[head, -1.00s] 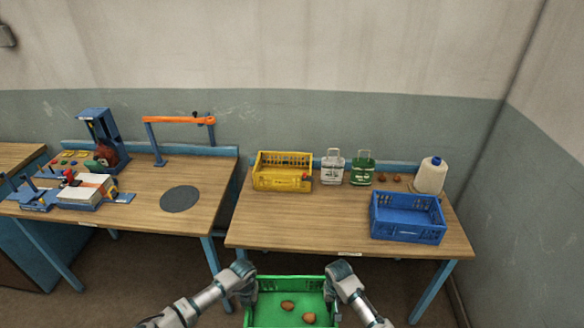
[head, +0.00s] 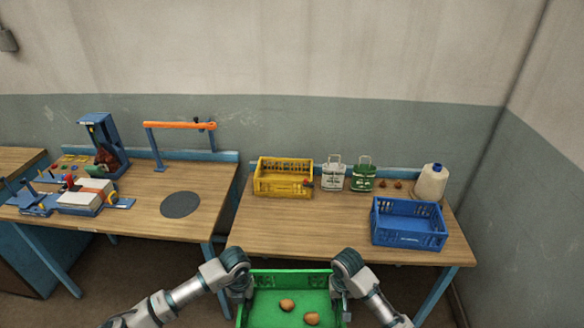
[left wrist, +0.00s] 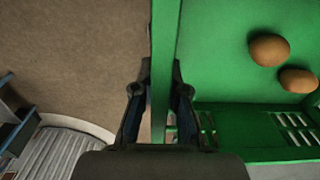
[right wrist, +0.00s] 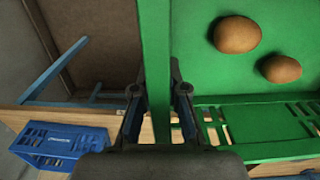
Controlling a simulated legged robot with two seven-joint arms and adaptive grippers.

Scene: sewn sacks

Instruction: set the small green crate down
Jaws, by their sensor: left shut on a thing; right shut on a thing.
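The small green crate (head: 292,281) is held up between my two grippers in front of the right table, at the bottom of the head view. Two brown round items (head: 287,305) lie on its floor; they also show in the left wrist view (left wrist: 268,50). My left gripper (left wrist: 160,95) is shut on the crate's left side wall (left wrist: 163,60). My right gripper (right wrist: 159,95) is shut on the opposite side wall (right wrist: 154,50). The crate looks about level. Its near end is cut off by the head view's lower edge.
The right table (head: 300,225) has a clear front and middle. The left table (head: 150,215) holds tools and a dark disc (head: 180,204).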

